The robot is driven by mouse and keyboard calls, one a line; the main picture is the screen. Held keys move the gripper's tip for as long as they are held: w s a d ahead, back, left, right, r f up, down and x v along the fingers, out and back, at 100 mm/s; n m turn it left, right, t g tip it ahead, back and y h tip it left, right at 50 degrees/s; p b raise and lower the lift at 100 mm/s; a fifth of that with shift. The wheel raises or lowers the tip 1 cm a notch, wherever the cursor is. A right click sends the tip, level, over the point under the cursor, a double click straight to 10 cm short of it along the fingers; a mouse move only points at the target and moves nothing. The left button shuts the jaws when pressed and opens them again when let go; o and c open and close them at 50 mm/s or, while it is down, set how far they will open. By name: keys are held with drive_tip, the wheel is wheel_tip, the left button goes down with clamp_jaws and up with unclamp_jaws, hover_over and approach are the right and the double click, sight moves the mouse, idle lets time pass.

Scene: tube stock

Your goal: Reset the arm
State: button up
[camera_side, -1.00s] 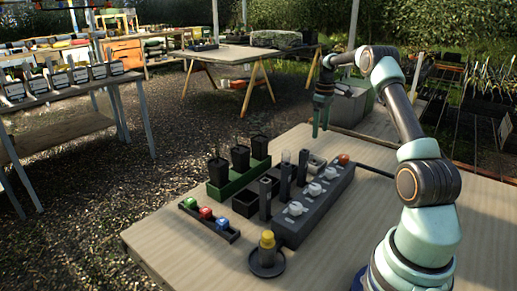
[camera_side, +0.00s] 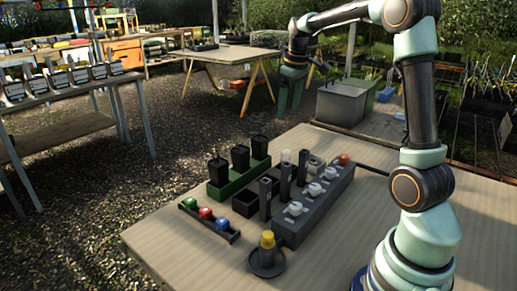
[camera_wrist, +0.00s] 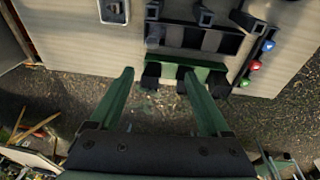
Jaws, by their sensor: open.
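My gripper (camera_side: 289,104) hangs high beyond the far edge of the wooden table (camera_side: 335,235), with its fingers pointing down. In the wrist view my gripper (camera_wrist: 157,76) shows two green fingers spread wide with nothing between them. The green tray with black pots (camera_side: 238,177) stands on the table and also shows in the wrist view beyond the fingertips. The dark grey block with white knobs (camera_side: 318,205) stands beside it, well apart from the gripper.
A narrow black holder carries green, red and blue pieces (camera_side: 206,214). A yellow-topped bottle (camera_side: 267,246) stands on a round black dish at the front. Dark upright posts and a clear tube (camera_side: 286,157) stand mid-table. A grey bin (camera_side: 341,105) is behind. The table's front right is clear.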

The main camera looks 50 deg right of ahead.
drive_tip(key=s+a+t, duration=0.1)
drive_tip(key=s+a, duration=0.3)
drive_tip(key=a, duration=0.3)
drive_tip(key=s+a+t, duration=0.1)
drive_tip(key=s+a, duration=0.3)
drive_tip(key=a, duration=0.4)
drive_tip(key=s+a+t+y, duration=0.1)
drive_tip(key=s+a, duration=0.3)
drive_tip(key=a, duration=0.3)
drive_tip(key=shift+s+a+t, duration=0.3)
drive_tip(key=shift+s, duration=0.1)
drive_tip(key=shift+f, duration=0.1)
